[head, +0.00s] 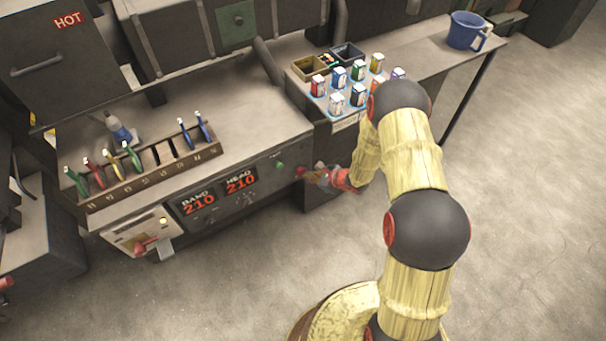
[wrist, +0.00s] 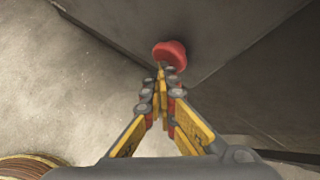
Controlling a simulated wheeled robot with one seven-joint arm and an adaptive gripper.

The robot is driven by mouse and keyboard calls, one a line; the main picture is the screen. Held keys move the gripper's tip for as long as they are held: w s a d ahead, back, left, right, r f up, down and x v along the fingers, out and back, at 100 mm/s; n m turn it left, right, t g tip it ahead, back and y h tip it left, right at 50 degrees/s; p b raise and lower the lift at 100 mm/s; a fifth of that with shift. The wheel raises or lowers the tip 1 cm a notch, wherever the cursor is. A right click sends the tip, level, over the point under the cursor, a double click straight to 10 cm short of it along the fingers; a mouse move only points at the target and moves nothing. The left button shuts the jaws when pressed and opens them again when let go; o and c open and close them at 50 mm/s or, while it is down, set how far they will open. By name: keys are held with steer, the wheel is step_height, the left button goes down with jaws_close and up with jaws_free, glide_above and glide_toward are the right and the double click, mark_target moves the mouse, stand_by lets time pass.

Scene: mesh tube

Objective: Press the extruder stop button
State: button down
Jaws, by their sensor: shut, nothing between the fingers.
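The red mushroom-shaped stop button (wrist: 172,50) sticks out of the dark machine front in the wrist view. In the head view the button (head: 300,171) is a small red spot at the right end of the control panel. My gripper (wrist: 161,70) is shut and empty, its fingertips at the button's lower left edge in the picture. I cannot tell whether they touch it. In the head view my gripper (head: 316,175) is at the panel's right end, just right of the button and partly covering it.
The panel carries a green button (head: 280,165) and red displays (head: 240,182) reading 210. A tool rack (head: 150,180) stands on the machine top. Small boxes (head: 358,95) and a blue jug (head: 467,32) stand on the bench behind. The floor at right is clear.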

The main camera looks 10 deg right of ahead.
steer(key=shift+s+d, duration=0.25)
steer(key=shift+s, duration=0.5)
steer(key=s, duration=0.1)
steer(key=s+d, duration=0.1)
steer(key=s, duration=0.2)
steer(key=shift+s+d+b, duration=0.25)
steer(key=shift+s+b, duration=0.05)
steer(key=shift+s, duration=0.1)
stand_by(0.6)
